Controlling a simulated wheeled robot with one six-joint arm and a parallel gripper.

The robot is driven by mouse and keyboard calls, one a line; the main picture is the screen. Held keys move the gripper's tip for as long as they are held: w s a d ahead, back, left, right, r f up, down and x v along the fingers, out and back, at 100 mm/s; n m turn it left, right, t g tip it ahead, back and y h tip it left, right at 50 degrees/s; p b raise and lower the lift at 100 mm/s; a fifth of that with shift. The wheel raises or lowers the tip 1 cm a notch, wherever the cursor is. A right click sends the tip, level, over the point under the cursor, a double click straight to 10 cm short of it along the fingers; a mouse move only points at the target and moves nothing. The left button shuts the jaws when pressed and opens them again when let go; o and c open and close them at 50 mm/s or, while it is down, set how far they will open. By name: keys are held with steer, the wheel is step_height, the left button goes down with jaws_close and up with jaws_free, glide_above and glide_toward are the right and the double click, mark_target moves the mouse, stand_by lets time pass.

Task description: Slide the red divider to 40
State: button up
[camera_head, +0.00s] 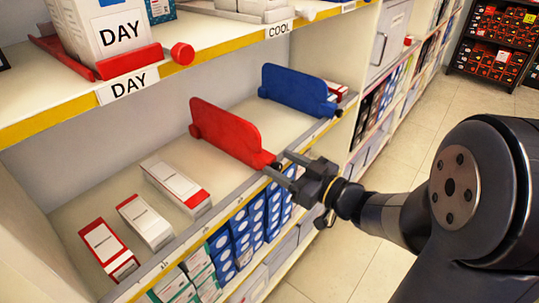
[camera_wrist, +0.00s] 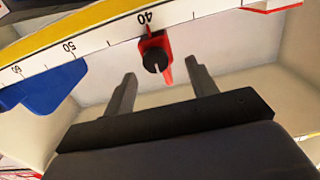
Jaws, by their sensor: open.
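The red divider (camera_head: 225,132) stands upright across the middle shelf in the head view. Its black knob sits at the shelf's front rail. In the wrist view, the red divider's front end (camera_wrist: 165,68) is just beside the printed 40 on the scale strip (camera_wrist: 108,38); I cannot tell whether it lines up exactly. My gripper (camera_head: 278,163) is at the rail by the knob. In the wrist view, my gripper (camera_wrist: 162,76) is open, with one finger on each side of the knob and a visible gap to both.
A blue divider (camera_head: 298,90) stands farther along the shelf, and it shows near 50 to 60 in the wrist view (camera_wrist: 45,87). Several white and red boxes (camera_head: 175,187) lie nearer on the shelf. The aisle floor (camera_head: 350,255) is clear.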

mark_target(265, 152)
steer(key=shift+v, duration=2.25)
steer(key=shift+a, duration=0.1)
steer(key=b+x, duration=0.1)
steer(key=x, duration=0.9)
steer(key=shift+w+a, duration=0.25)
steer(key=shift+a, duration=0.05)
steer(key=shift+w, duration=0.1)
steer(key=shift+w+d, duration=0.35)
steer(key=shift+s, duration=0.1)
